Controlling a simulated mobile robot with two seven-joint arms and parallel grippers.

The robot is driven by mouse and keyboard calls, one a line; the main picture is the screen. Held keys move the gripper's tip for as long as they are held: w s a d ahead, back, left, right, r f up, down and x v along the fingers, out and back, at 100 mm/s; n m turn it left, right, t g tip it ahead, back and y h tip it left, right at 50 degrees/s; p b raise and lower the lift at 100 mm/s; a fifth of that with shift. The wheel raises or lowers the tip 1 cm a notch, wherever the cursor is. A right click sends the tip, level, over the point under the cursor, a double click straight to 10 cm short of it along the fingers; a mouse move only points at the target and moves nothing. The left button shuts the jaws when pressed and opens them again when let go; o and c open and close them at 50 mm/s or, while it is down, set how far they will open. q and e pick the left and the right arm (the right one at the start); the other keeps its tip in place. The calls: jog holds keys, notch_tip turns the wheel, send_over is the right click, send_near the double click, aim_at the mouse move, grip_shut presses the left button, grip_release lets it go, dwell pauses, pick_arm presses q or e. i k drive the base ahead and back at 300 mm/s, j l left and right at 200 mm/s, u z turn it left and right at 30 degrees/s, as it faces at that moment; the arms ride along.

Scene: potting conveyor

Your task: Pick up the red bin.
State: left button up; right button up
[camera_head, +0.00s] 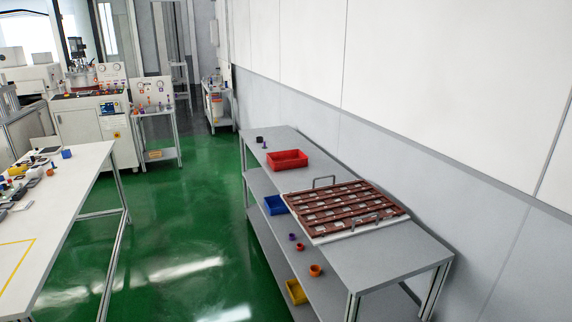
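The red bin (287,161) is a shallow, open rectangular tray. It sits on the top of the grey table (405,256) along the right wall, toward the far end. Its inside looks empty from here. Neither of my grippers shows in the head view.
A white table (62,200) stands left. Green floor (185,225) between is clear.

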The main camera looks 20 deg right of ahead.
aim_at(294, 158)
jog(key=i+j+u, duration=0.1)
jog(key=i+u, duration=0.15)
jog(key=i, duration=1.85)
jog(key=i+j+z, duration=0.1)
jog(key=i+z, duration=0.2)
jog(key=i+j+z, duration=0.3)
jog(key=i, duration=0.2)
jog(key=i+j+z, duration=0.3)
jog(key=i+l, duration=0.1)
jog(key=i, duration=0.05)
